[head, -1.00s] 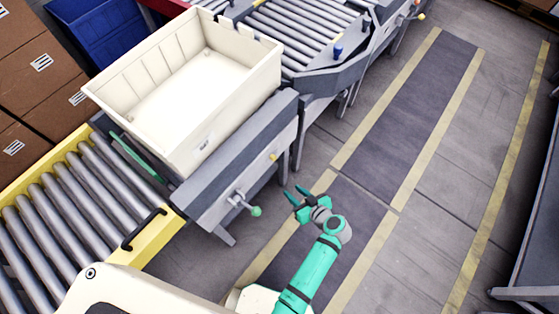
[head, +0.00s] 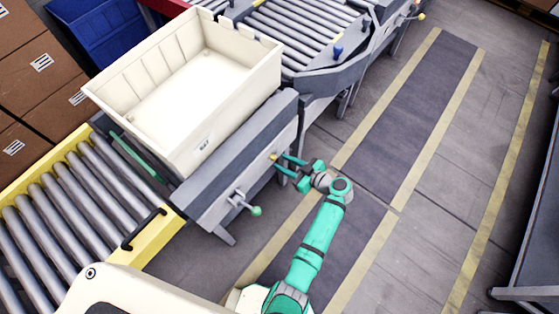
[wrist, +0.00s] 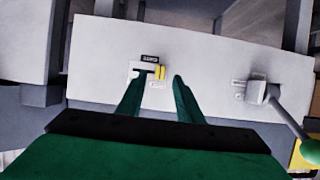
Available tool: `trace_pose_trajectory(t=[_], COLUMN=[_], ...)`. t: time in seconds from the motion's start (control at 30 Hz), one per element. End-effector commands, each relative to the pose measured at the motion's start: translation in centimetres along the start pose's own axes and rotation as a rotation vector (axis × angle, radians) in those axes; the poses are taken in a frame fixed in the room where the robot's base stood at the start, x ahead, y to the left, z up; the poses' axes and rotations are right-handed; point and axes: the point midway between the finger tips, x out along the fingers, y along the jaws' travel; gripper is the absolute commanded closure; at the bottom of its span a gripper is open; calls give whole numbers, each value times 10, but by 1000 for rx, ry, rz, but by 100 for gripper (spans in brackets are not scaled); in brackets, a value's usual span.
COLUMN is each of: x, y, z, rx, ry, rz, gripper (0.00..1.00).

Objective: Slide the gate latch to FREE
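The gate latch shows as a small yellow tab (head: 273,157) on the side panel of the grey station (head: 224,183). In the wrist view the yellow tab (wrist: 160,73) sits by a white plate with a black label above it; the lettering is too small to read. My gripper (head: 281,164) is at the panel, with its two green fingers apart. In the wrist view the fingertips (wrist: 161,77) lie on either side of the tab. The left fingertip covers part of the plate. I cannot tell whether either finger touches the tab.
A lever with a green ball knob (head: 255,211) sticks out of the same panel, left of my gripper in the head view. A cream tote (head: 200,146) stands on the station. Roller conveyors (head: 40,215) adjoin it. The floor aisle (head: 430,110) at right is clear.

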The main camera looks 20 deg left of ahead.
Motion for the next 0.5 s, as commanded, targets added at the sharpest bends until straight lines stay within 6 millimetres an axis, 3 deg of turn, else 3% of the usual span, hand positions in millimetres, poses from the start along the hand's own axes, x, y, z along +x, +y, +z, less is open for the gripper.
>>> trace_pose_trajectory(t=[0.2, 0.5], x=[24, 30], y=[0, 0], z=[0, 0], rx=[-1, 0], ry=[0, -1], rz=[-1, 1], gripper=[67, 67])
